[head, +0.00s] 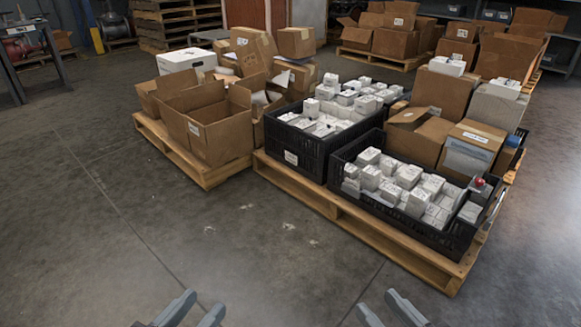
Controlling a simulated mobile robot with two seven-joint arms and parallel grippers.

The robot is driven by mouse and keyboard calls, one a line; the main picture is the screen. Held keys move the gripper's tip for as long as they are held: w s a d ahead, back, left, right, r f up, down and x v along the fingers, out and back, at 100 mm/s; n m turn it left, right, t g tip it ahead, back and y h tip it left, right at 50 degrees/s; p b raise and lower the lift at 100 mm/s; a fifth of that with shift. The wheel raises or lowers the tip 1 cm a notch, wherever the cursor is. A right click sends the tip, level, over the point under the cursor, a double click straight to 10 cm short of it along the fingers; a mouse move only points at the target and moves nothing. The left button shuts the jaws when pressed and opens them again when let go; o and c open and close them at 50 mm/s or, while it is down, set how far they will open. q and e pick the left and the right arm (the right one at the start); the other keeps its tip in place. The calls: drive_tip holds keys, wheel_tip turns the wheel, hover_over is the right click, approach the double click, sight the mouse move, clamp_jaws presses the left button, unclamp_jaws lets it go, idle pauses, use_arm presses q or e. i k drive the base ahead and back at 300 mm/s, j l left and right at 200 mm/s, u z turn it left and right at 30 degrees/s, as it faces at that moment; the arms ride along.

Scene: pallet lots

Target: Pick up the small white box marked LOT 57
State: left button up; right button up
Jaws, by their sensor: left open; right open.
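Many small white boxes fill two black crates on a wooden pallet. Some lie in the front crate (408,229) and others in the rear crate (291,158). Several stand higher than the rest, such as a white box (369,156) in the front crate and another white box (311,108) in the rear crate. The print on them is too small to read, so I cannot tell which is marked LOT 57. My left gripper (203,301) and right gripper (377,301) show at the bottom edge. Both are open, empty and well short of the pallet.
The crates stand on a wooden pallet (357,227). Open cardboard boxes (220,130) sit on a pallet to the left. More cartons (470,148) stand behind the front crate, with small white boxes (447,66) on top of one. The concrete floor in front is clear.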

sight(351, 172)
drive_tip(key=i+l, duration=0.3)
drive_tip(key=l, duration=0.15)
drive_tip(key=i+l, duration=0.3)
drive_tip(key=l, duration=0.15)
drive_tip(key=i+l, duration=0.25)
drive_tip(key=l, duration=0.2)
drive_tip(key=i+l, duration=0.3)
drive_tip(key=l, duration=0.15)
